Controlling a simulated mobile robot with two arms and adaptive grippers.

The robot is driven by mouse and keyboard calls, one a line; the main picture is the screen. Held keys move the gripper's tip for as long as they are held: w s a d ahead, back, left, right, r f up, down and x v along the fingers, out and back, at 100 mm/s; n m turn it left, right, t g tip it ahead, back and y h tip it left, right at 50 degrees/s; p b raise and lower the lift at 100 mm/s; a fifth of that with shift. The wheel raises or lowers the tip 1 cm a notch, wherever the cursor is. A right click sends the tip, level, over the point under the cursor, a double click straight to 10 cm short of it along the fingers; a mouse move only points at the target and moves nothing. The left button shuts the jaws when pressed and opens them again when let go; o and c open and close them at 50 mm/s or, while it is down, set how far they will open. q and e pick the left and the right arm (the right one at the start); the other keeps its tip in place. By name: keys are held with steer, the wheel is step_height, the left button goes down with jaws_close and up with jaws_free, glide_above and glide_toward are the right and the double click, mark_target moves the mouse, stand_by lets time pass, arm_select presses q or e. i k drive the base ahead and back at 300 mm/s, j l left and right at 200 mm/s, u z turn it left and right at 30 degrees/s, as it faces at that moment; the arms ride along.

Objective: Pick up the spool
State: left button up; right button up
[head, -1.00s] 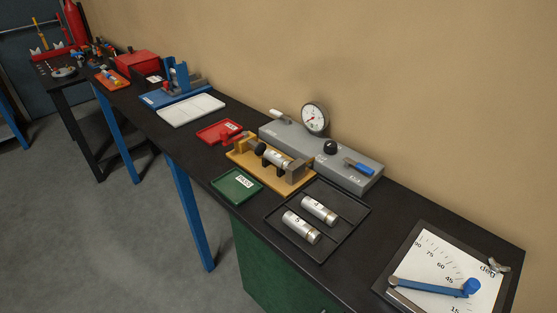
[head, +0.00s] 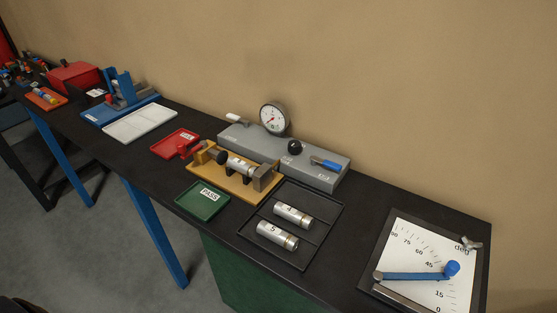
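No thing in the head view is clearly marked as the spool. Spool-like metal cylinders are in view: one labelled 4 (head: 293,215) and one labelled 5 (head: 277,235) lie in a black divided tray (head: 327,236). A similar cylinder (head: 241,167) lies clamped in a fixture on a yellow base (head: 231,186). An orange tray (head: 59,102) at the far left holds small coloured pieces too small to tell apart. Neither of my grippers is in view.
The long black bench carries a grey gauge unit (head: 325,178), a red tray (head: 165,151), a green PASS tray (head: 192,206), a white tray (head: 133,129), a blue fixture (head: 100,115), a red box (head: 72,77) and an angle plate (head: 408,240).

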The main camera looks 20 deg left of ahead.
mark_target(240, 166)
steer(key=j+z, duration=0.25)
steer(key=j, duration=0.4)
steer(key=j+z, duration=0.25)
steer(key=j, duration=0.35)
steer(key=k+j+z, duration=0.1)
steer(key=j+z, duration=0.15)
steer(key=j, duration=0.4)
steer(key=k+j+z, duration=0.1)
steer(key=j+z, duration=0.15)
steer(key=j, duration=0.35)
